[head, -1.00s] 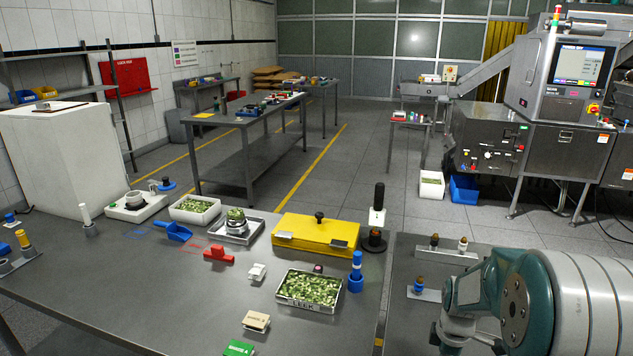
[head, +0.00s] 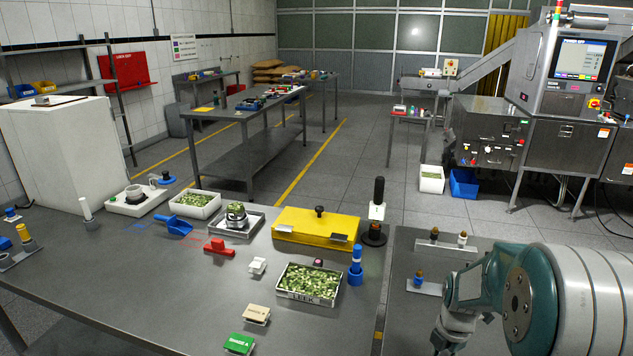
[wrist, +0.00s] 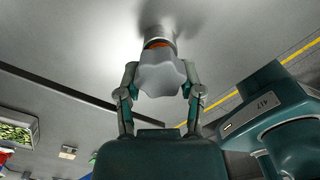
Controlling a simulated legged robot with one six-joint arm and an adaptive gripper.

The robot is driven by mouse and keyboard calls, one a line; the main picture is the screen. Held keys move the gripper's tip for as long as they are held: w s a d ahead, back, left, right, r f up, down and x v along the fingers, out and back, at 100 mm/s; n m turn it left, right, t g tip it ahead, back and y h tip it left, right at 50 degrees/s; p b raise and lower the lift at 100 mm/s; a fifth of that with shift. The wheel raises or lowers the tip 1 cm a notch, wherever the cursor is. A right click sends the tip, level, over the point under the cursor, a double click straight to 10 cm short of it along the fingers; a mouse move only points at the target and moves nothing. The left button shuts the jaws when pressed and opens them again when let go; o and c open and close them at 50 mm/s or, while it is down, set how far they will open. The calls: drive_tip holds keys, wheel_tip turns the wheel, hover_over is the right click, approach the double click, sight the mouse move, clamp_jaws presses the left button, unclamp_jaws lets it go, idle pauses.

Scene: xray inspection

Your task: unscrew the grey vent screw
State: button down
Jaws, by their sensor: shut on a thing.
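The grey vent screw (wrist: 161,78) is a lobed, knob-like piece in the middle of the wrist view. My gripper (wrist: 161,92) has one finger on each side of it and is shut on it. The screw's thread is hidden. In the head view my arm is at the lower right, and the screw is not visible there.
The near table (head: 150,290) holds a yellow box (head: 315,229), a tray of green pieces (head: 309,284), a blue scoop (head: 174,225) and a red piece (head: 219,247). A rack with small bolts (head: 447,246) stands close to my arm.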

drive_tip(key=shift+f+n, duration=0.1)
drive_tip(key=shift+n, duration=0.7)
drive_tip(key=shift+c, duration=0.8)
unclamp_jaws()
